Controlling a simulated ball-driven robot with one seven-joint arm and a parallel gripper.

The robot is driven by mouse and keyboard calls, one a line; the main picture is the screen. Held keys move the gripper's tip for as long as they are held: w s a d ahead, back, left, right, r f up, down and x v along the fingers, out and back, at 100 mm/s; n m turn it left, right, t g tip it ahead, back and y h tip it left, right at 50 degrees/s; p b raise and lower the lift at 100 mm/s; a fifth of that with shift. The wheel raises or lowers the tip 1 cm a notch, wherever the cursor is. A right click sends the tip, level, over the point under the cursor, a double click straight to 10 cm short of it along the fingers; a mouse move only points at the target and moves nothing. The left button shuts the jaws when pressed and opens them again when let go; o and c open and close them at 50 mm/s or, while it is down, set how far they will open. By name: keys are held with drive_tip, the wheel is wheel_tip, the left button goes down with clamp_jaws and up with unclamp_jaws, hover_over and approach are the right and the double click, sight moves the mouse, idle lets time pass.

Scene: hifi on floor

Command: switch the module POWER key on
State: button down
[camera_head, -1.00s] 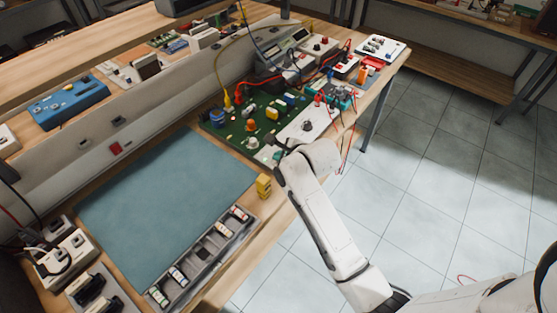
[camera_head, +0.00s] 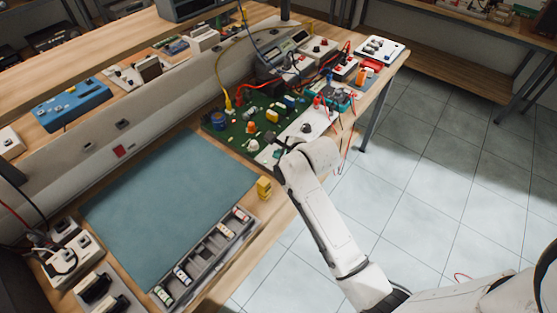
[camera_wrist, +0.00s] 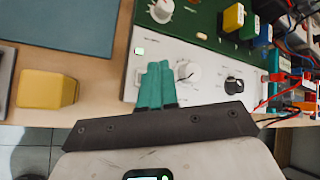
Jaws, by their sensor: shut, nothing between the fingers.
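The module is a white front panel (camera_wrist: 210,60) below a green circuit board (camera_wrist: 206,18). The panel carries a white knob (camera_wrist: 187,72) and a black knob (camera_wrist: 234,85). A small green-lit spot (camera_wrist: 139,51) shows near the panel's left end; I cannot read its label or tell which part is the POWER key. My gripper (camera_wrist: 155,68) is shut and empty, its teal fingertips over the panel's left part, just left of the white knob. I cannot tell whether they touch it. In the head view the panel (camera_head: 309,124) is partly hidden by my arm.
A yellow block (camera_wrist: 46,89) stands left of the panel, near the bench edge; it also shows in the head view (camera_head: 264,187). A blue-green mat (camera_head: 165,205) lies clear at the left. Red and black cables (camera_wrist: 296,90) hang at the panel's right.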

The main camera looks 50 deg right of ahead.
wheel_tip(320, 180, up, 5)
drive_tip(key=p, duration=0.4)
drive_tip(key=shift+f, duration=0.1)
